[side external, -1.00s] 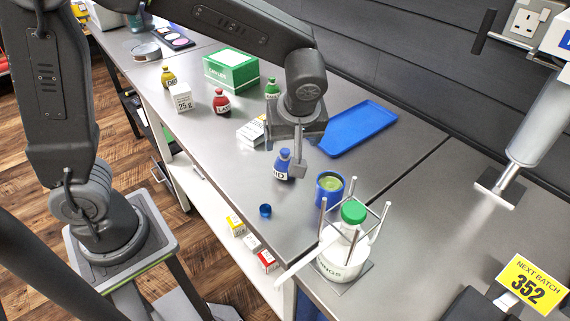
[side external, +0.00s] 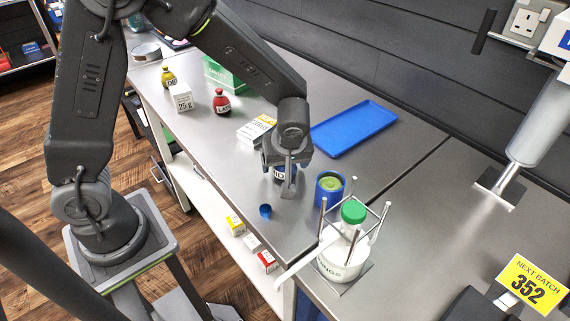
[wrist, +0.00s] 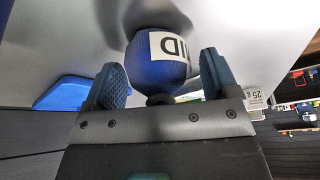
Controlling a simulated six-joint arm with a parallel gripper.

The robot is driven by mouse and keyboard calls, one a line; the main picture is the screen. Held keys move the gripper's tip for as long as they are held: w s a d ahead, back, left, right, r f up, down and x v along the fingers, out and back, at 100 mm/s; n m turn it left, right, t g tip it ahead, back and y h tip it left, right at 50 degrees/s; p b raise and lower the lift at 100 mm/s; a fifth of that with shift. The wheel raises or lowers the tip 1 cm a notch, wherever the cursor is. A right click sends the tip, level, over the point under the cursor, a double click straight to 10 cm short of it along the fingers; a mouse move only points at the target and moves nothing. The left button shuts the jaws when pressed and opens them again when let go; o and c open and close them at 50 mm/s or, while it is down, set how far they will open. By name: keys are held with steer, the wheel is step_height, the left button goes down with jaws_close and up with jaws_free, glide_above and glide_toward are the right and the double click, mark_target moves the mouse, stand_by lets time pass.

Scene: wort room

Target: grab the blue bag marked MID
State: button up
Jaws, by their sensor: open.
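My gripper (wrist: 161,72) is open there, with one finger on each side of the bag.
A blue cup (side external: 329,188) with green contents stands close to the right of the bag. A blue tray (side external: 352,128) lies behind.

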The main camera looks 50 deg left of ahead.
steer(key=shift+c, duration=0.5)
steer(key=c, duration=0.9)
steer(key=shift+r, duration=0.1)
